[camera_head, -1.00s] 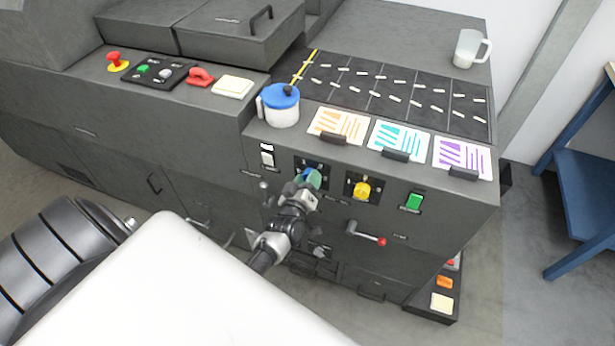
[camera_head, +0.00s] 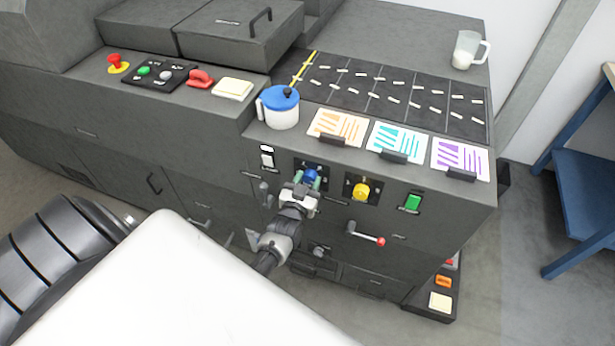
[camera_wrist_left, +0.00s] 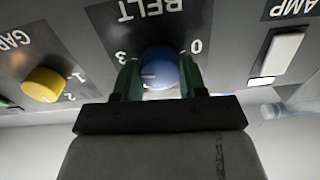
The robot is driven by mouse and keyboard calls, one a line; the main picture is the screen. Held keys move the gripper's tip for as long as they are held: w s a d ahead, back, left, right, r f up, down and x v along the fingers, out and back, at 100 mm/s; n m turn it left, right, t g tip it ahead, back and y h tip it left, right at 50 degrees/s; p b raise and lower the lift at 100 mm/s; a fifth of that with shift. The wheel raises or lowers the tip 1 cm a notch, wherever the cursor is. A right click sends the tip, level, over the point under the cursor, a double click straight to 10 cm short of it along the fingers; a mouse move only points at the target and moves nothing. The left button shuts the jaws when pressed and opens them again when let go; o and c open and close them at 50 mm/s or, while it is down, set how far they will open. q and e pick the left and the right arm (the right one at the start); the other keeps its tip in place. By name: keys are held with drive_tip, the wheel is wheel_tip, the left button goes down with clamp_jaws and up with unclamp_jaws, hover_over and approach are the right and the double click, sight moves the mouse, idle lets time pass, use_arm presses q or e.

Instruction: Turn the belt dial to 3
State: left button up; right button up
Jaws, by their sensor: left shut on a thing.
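The belt dial (camera_head: 311,174) is a blue knob on a dark plate on the machine's front. In the left wrist view the blue dial (camera_wrist_left: 160,68) is under the upside-down word BELT, with a 3 at its left and a 0 at its right. A short white mark shows on the dial's face, towards the side of the 3. Other numbers are hidden. My left gripper (camera_head: 307,181) is shut on the dial, with one green finger on each side; it also shows in the left wrist view (camera_wrist_left: 160,80). My right gripper is not in view.
A yellow dial (camera_head: 361,191) and a green switch (camera_head: 412,202) are right of the belt dial. A white switch (camera_head: 267,157) is at its left. A red-tipped lever (camera_head: 367,236) sticks out below. A blue-lidded pot (camera_head: 281,112) stands on the ledge above.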

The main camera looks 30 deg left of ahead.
use_arm(q)
drive_tip(key=shift+f+m, duration=0.15)
drive_tip(key=shift+m, duration=0.25)
drive_tip(key=o, duration=0.9)
drive_tip(key=b+v, duration=0.1)
drive_tip(key=v, duration=1)
drive_tip(key=shift+b, duration=0.3)
drive_tip(key=shift+w, duration=0.1)
drive_tip(key=s+d+f+m+g+h+b, duration=0.15)
drive_tip(key=s+d+f+g, duration=0.3)
drive_tip(key=f, duration=0.75)
drive_tip(key=s+d+f+m+g+h, duration=0.1)
drive_tip(key=s+d+f+g+h, duration=0.35)
drive_tip(key=f, duration=0.75)
drive_tip(key=s+a+f+g, duration=0.1)
drive_tip(key=s+f, duration=0.3)
drive_tip(key=s, duration=0.4)
drive_tip(key=s+a+f+m+g+y, duration=0.1)
drive_tip(key=s+f+g, duration=0.3)
drive_tip(key=s, duration=0.5)
drive_tip(key=s+a+f+g, duration=0.1)
drive_tip(key=s+f, duration=0.3)
drive_tip(key=s, duration=0.4)
drive_tip(key=shift+s+f+g+y, duration=0.2)
drive_tip(key=shift+f+g+y, duration=0.15)
drive_tip(key=shift+g, duration=0.35)
